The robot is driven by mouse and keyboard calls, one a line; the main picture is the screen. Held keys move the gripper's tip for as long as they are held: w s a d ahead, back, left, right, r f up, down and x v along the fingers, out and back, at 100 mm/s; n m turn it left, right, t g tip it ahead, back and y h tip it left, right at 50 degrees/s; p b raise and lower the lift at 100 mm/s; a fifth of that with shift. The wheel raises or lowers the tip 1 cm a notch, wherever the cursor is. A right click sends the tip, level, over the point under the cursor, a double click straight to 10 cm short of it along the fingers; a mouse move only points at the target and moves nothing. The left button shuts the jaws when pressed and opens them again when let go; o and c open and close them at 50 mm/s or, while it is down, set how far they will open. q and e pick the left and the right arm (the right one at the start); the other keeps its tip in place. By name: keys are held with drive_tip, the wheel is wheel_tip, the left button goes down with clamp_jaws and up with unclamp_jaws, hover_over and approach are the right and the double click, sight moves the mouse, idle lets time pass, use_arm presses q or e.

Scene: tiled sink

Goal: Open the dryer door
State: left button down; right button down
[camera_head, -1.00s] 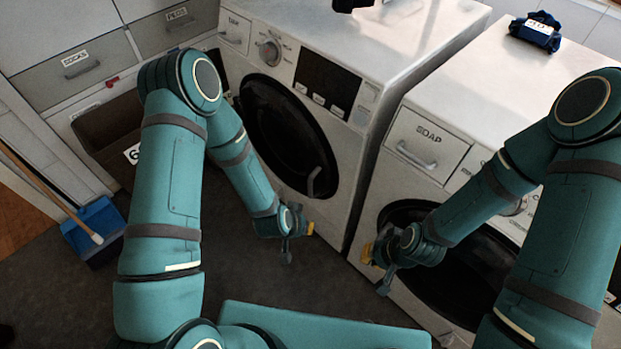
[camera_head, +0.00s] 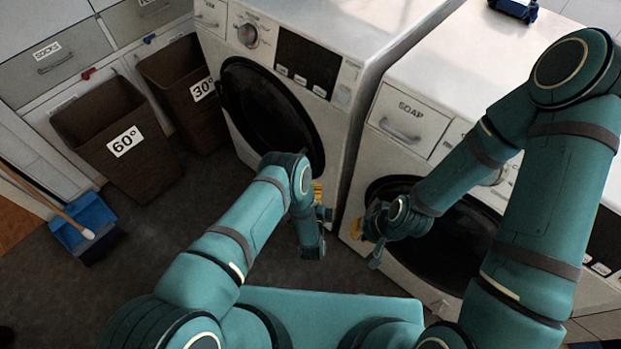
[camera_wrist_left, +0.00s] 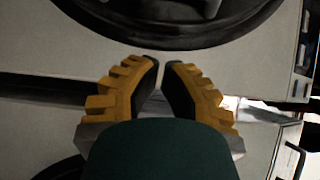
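The dryer appears to be the left white machine (camera_head: 345,85), with a dark display and round knob. Its round black door (camera_head: 262,105) looks closed. My left forearm covers the door's lower right part, where the handle is hidden. My left gripper (camera_head: 320,205) is low in front of the dryer's right front edge. In the left wrist view its yellow fingers (camera_wrist_left: 162,75) are slightly apart, with nothing between them. The door's dark rim (camera_wrist_left: 190,38) lies beyond the fingertips, apart from them. My right gripper (camera_head: 365,222) is by the other machine's door; its finger opening is unclear.
The machine with the SOAP drawer (camera_head: 402,125) stands close on the right, its black door (camera_head: 465,240) partly behind my right arm. Brown bins marked 60° (camera_head: 140,170) and 30° (camera_head: 190,115) stand left. A blue dustpan (camera_head: 85,220) lies on the floor. Dark floor between is free.

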sight(318, 160)
use_arm(q)
drive_tip(key=w+b, duration=0.2)
drive_tip(key=w, duration=0.7)
drive_tip(key=shift+w+a+f, duration=0.1)
drive_tip(key=shift+w+a, duration=0.05)
drive_tip(key=shift+w, duration=0.05)
drive_tip(key=a, duration=0.2)
drive_tip(key=s+a, duration=0.1)
drive_tip(key=shift+s+a, duration=0.2)
drive_tip(key=shift+a, duration=0.15)
drive_tip(key=shift+s+a, duration=0.1)
